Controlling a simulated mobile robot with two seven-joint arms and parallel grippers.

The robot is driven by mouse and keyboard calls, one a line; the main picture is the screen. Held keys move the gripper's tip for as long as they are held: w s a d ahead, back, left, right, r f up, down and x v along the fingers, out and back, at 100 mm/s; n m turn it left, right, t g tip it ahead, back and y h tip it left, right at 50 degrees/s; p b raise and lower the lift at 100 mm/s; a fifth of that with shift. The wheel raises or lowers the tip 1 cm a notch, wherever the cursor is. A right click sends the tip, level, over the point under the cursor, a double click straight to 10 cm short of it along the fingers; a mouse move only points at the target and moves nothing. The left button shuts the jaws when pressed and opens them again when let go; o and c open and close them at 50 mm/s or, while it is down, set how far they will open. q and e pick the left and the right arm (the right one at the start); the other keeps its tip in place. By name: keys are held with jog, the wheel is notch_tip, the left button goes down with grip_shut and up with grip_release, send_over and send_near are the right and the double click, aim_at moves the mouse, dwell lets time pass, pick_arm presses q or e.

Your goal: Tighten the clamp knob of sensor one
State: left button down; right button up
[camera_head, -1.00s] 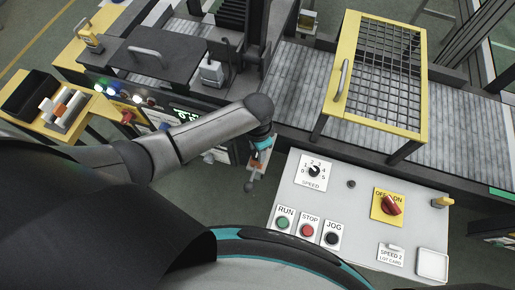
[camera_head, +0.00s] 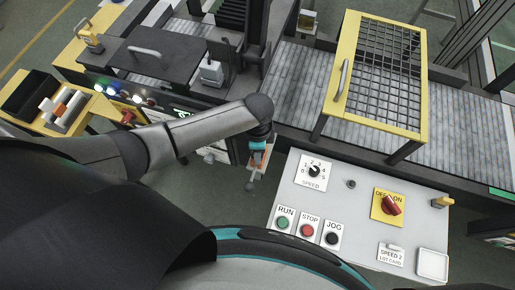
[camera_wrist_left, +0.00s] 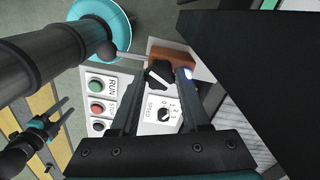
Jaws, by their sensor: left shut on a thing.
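My left gripper (camera_head: 258,160) reaches out at the end of the left arm, beside the front of the machine. The knob sits against an orange-brown sensor block (camera_wrist_left: 172,54), which also shows in the head view (camera_head: 259,154). A thin rod with a dark ball end (camera_wrist_left: 108,50) sticks out beside the block. My right gripper (camera_wrist_left: 62,114) shows small at the left of the wrist view, its fingers apart and empty.
A control panel (camera_head: 345,225) with a speed dial (camera_head: 314,170), RUN, STOP and JOG buttons and a red switch (camera_head: 391,205) stands to the right. A yellow-framed mesh guard (camera_head: 421,80) stands over the conveyor (camera_head: 290,80). Open floor (camera_head: 225,205) lies below the gripper.

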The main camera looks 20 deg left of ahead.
pick_arm(q)
jog(key=shift+c, duration=1.9)
grip_release()
jog(key=shift+r, duration=0.15)
notch_tip(320, 180, up, 15)
